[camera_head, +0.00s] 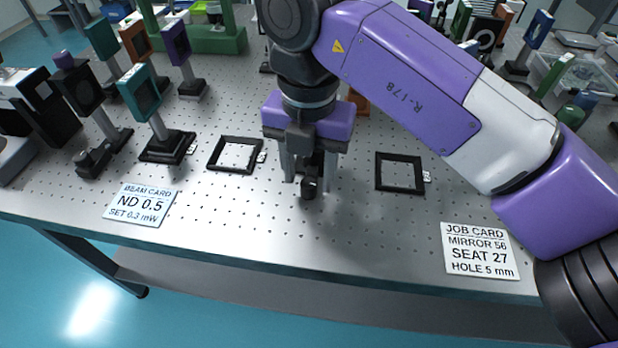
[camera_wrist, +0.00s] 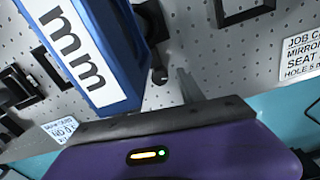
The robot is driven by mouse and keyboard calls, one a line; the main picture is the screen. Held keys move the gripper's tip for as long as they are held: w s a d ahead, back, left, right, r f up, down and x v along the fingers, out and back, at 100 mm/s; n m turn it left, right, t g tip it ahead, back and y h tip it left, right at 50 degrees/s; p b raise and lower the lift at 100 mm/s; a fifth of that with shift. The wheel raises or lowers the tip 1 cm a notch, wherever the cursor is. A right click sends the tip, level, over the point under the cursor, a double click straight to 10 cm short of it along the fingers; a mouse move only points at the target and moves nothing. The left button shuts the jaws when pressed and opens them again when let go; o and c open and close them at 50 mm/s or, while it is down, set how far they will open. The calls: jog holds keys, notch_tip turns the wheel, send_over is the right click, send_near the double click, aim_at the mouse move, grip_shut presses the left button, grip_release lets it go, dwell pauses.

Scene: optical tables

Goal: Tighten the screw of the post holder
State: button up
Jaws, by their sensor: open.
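My gripper (camera_head: 309,174) is open and points down near the middle of the table. Its two grey fingers stand left and right of a dark post holder, apart from each other. The black screw knob (camera_head: 309,189) of the post holder shows just in front of the fingers, low over the table. In the wrist view the knob (camera_wrist: 159,75) sticks out from the black post holder (camera_wrist: 152,22), left of one grey finger (camera_wrist: 188,86). A blue block (camera_wrist: 98,50) with a white "mm" label hides part of the holder and the other finger. Contact with the knob cannot be told.
Black square frames lie left (camera_head: 235,155) and right (camera_head: 399,173) of my gripper. A beam card (camera_head: 139,205) and a job card (camera_head: 479,251) lie near the front edge. Optics on posts, such as the teal one (camera_head: 141,92), stand at left. The perforated table between is clear.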

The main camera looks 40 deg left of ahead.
jog(key=shift+f, duration=1.05)
grip_shut()
jog(key=shift+r+n, duration=0.1)
jog(key=shift+n, duration=1.5)
grip_release()
